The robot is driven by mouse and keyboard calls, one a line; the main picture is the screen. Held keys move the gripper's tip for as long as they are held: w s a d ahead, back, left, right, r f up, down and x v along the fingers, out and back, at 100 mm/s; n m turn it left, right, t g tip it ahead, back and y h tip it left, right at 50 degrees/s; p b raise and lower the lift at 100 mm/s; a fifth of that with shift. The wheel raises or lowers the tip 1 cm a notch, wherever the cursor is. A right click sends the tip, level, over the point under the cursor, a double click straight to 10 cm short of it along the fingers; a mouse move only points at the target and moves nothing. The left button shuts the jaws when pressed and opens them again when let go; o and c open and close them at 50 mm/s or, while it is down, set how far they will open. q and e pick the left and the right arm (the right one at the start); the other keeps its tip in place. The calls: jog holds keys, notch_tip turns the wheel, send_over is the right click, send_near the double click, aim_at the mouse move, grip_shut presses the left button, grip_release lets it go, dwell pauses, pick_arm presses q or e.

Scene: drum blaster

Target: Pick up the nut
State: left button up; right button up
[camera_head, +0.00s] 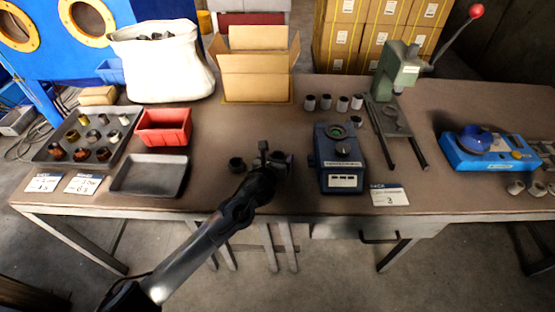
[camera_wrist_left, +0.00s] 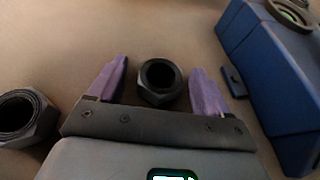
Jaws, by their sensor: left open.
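A dark hexagonal nut (camera_wrist_left: 158,82) stands on the table between the two purple fingers of my left gripper (camera_wrist_left: 159,68) in the left wrist view. The fingers are spread, with a visible gap on each side of the nut. A second dark nut (camera_wrist_left: 24,118) lies outside the fingers at the left edge of that view; it shows in the head view (camera_head: 237,164) just left of my left gripper (camera_head: 268,155). In the head view the gripper and arm partly hide the nearer nut. My right gripper is not in view.
A blue device (camera_head: 338,157) stands close on the right of the left gripper. A dark empty tray (camera_head: 150,188) and a red bin (camera_head: 163,128) lie to the left. A green press (camera_head: 398,72) and a cardboard box (camera_head: 255,86) stand behind. The table's front edge is near.

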pick_arm(q)
jog(key=c, duration=1.1)
jog(key=shift+c, duration=0.5)
jog(key=shift+r, duration=0.15)
